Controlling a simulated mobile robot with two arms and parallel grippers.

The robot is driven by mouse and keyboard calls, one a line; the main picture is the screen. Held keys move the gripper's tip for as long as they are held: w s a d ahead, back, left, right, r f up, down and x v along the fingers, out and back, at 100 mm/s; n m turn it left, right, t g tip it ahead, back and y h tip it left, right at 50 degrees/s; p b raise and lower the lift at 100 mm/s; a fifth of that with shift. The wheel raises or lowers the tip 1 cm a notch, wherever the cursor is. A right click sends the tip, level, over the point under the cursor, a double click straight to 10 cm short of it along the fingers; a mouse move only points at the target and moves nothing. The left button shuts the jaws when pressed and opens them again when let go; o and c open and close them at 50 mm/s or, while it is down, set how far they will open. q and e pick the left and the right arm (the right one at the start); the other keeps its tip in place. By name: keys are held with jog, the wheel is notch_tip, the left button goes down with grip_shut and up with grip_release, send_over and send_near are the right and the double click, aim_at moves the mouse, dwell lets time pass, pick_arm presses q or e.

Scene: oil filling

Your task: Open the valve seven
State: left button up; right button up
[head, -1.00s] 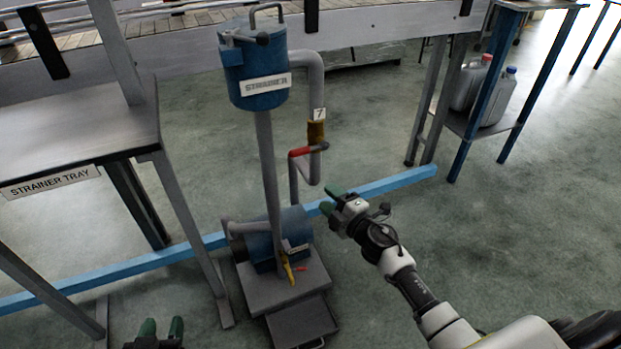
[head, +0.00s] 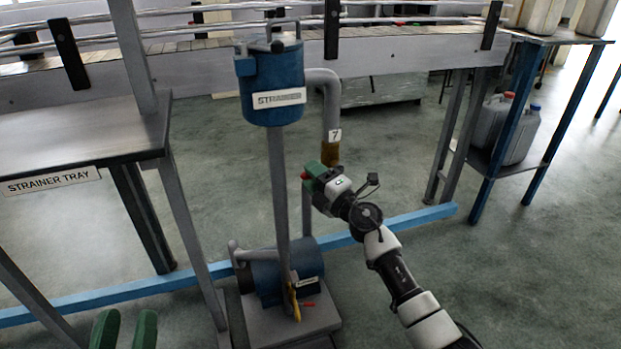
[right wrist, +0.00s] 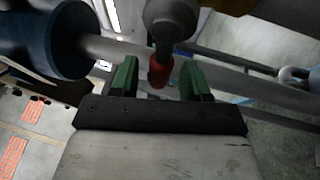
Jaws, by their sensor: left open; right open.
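Valve seven sits on the grey pipe (head: 330,100) beside the blue strainer (head: 272,85), below the white "7" label (head: 335,135) and a brass-coloured section (head: 330,153). In the head view my right gripper (head: 310,172) is at the valve and hides most of its handle. In the right wrist view the red handle end (right wrist: 159,74) shows between the two green fingers of my right gripper (right wrist: 156,78), which is open with gaps beside the handle. My left gripper (head: 124,330) is open and empty at the bottom left of the head view.
The strainer tray table (head: 80,125) stands at the left. A pump on a grey base (head: 300,325) and a blue floor rail (head: 400,220) lie below the valve. A shelf with jugs (head: 505,130) stands at the right.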

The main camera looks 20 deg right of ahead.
pick_arm(q)
jog(key=shift+s+r+t, duration=0.2)
jog(key=shift+r+t, duration=0.2)
pick_arm(e)
jog(key=shift+w+a+r, duration=0.1)
jog(key=shift+w+a, duration=0.1)
jog(key=shift+w, duration=0.25)
grip_shut()
pick_arm(q)
jog(key=shift+w, duration=0.1)
